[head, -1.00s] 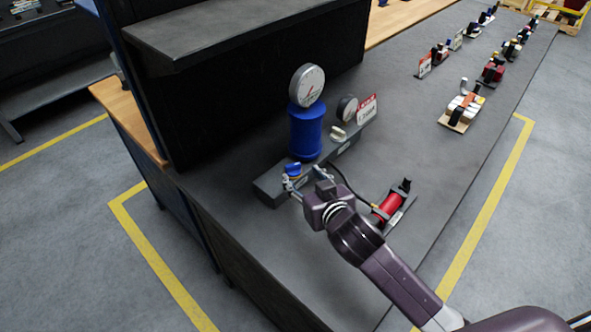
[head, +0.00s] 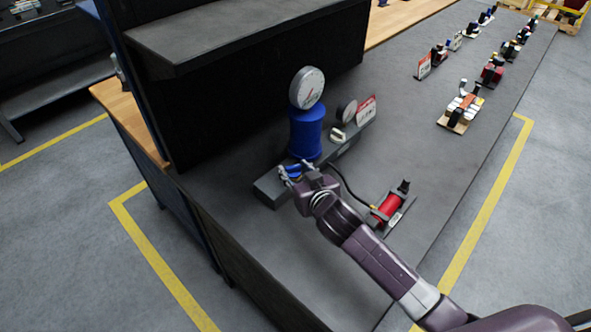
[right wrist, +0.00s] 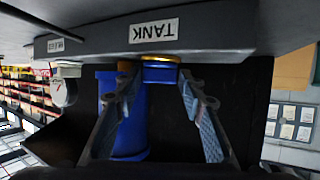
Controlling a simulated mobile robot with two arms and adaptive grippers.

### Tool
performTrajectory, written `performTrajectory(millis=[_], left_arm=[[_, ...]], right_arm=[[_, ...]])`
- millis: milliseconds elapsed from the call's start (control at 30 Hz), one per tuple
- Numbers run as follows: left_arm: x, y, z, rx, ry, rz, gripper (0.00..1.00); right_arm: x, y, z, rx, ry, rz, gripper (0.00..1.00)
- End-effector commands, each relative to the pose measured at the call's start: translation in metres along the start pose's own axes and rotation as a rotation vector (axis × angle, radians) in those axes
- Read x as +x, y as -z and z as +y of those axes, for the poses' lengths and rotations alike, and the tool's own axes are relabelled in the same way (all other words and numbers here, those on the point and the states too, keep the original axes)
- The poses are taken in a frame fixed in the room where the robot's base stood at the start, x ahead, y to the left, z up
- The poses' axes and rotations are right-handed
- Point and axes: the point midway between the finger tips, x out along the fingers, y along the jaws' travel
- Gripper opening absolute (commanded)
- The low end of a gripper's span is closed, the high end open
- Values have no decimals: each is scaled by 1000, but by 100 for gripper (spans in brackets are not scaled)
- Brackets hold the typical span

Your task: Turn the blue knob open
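The blue knob (head: 294,169) is on the near end of the grey valve block (head: 268,189), in front of the blue cylinder (head: 306,133). In the right wrist view the blue knob (right wrist: 160,74) sits below the upside-down TANK label, with a brass-coloured ring at its base. My right gripper (head: 289,175) has reached the knob. In the right wrist view its two fingers (right wrist: 158,82) are apart, one on each side of the knob, with narrow gaps seeming to remain. Contact cannot be made out clearly. My left gripper is not in view.
A round gauge (head: 307,88) tops the cylinder. A smaller gauge (head: 347,110), a pale knob (head: 337,135) and a red-and-white sign (head: 366,109) stand behind. A red cylinder device (head: 390,206) lies right of the block, near my arm. Bare bench (head: 415,150) lies beyond.

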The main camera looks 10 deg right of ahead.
Motion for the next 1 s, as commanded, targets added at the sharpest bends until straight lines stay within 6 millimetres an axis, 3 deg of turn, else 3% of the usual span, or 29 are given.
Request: performTrajectory(millis=[33,233,467,700,1000], left_arm=[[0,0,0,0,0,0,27],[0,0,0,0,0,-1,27],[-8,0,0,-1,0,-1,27],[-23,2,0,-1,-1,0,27],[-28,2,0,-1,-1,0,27]], right_arm=[[0,0,0,0,0,0,29],[0,0,0,0,0,0,7],[0,1,1,-23,39,-4,7],[0,2,3,-81,174,-3,7],[2,2,1,-143,329,3,7]])
